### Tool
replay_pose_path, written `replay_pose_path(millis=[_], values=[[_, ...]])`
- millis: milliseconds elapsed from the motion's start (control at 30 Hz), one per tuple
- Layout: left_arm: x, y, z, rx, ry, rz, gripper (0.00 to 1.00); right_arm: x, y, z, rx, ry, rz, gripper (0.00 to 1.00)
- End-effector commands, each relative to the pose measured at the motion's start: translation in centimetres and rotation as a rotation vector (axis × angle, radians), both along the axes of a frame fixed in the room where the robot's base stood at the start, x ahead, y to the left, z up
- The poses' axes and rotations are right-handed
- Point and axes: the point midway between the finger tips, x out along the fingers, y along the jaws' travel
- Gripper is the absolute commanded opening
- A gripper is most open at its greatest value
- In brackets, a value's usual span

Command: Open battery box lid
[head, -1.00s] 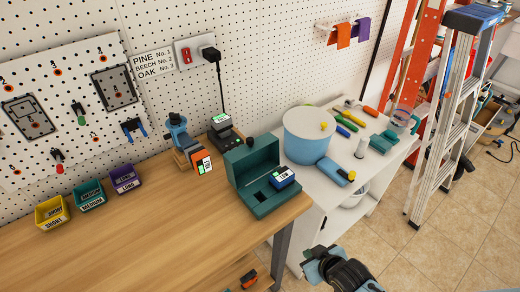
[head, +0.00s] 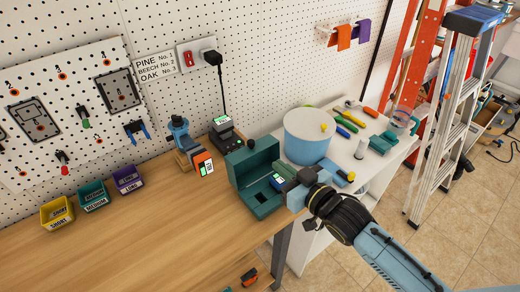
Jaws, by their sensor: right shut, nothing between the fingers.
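The dark green battery box (head: 258,197) stands on the right end of the wooden bench. Its lid (head: 252,160) is open and stands upright at the back. A blue battery (head: 280,183) with a lit label sits in the box's right part; the left part shows a dark empty recess. My right gripper (head: 297,190) is at the right edge of the box, next to the battery, with its fingers shut and empty. Whether it touches the box is unclear. My left gripper is out of view.
A charger (head: 224,134) stands behind the box and a drill-like tool (head: 190,152) to its left. A blue tub (head: 309,136) stands on the white cabinet at right. Yellow, teal and purple bins (head: 92,196) line the wall. The front of the bench is clear.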

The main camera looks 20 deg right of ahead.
Motion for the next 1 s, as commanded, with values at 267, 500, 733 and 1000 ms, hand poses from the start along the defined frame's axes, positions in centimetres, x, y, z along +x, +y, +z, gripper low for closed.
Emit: replay_pose_path(millis=[267,500,733,1000], values=[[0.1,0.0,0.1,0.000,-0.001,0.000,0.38,5.2,1.8,-0.5,-0.001,-0.001,-0.001,0.00],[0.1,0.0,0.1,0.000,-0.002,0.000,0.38,8.0,2.9,-1.0,-0.001,0.000,0.000,0.00],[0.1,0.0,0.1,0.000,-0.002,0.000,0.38,8.6,3.2,-1.1,-0.001,0.001,0.000,0.00],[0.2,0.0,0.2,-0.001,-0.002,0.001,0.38,8.6,3.1,-1.1,-0.002,0.002,0.000,0.00]])
